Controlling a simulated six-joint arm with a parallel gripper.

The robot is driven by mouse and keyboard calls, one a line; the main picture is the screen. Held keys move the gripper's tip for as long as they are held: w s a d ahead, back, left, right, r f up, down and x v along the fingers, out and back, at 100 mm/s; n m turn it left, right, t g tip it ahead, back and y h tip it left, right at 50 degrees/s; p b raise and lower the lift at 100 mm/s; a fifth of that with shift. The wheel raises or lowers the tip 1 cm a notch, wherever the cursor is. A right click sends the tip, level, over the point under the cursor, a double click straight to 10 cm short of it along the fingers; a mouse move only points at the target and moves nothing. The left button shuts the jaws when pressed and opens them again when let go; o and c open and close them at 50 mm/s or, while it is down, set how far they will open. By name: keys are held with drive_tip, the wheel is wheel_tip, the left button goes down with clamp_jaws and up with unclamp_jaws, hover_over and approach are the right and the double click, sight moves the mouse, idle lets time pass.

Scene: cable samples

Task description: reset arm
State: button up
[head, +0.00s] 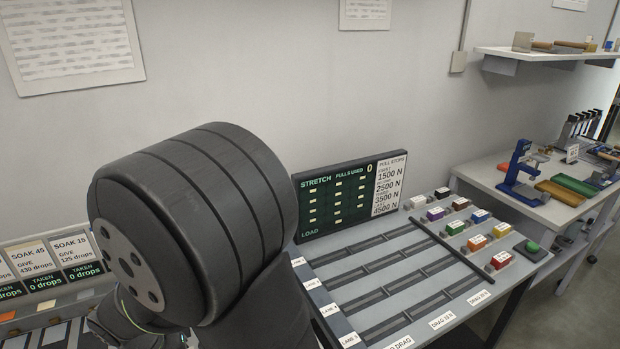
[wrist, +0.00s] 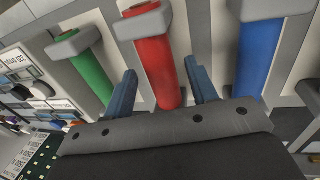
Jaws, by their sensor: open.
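My gripper (wrist: 160,66) shows in the wrist view with its two blue fingers apart. A red cylinder (wrist: 158,65) with a grey cap lies in the gap between the fingers as seen from there; its distance from them is unclear, and no finger clearly touches it. A green cylinder (wrist: 91,76) stands to the left and a blue cylinder (wrist: 258,57) to the right, each with a grey cap. In the head view my large dark arm link fills the left centre, and my gripper cannot be made out.
A bench (head: 385,268) with grey lanes carries several small coloured blocks at its right and a green button (head: 532,246). A stretch board (head: 340,198) stands behind it. Soak signs (head: 75,246) are at left. A side table (head: 520,212) holds a blue press (head: 519,172).

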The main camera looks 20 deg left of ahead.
drive_tip(key=shift+f, duration=0.5)
drive_tip(key=shift+r, duration=1.5)
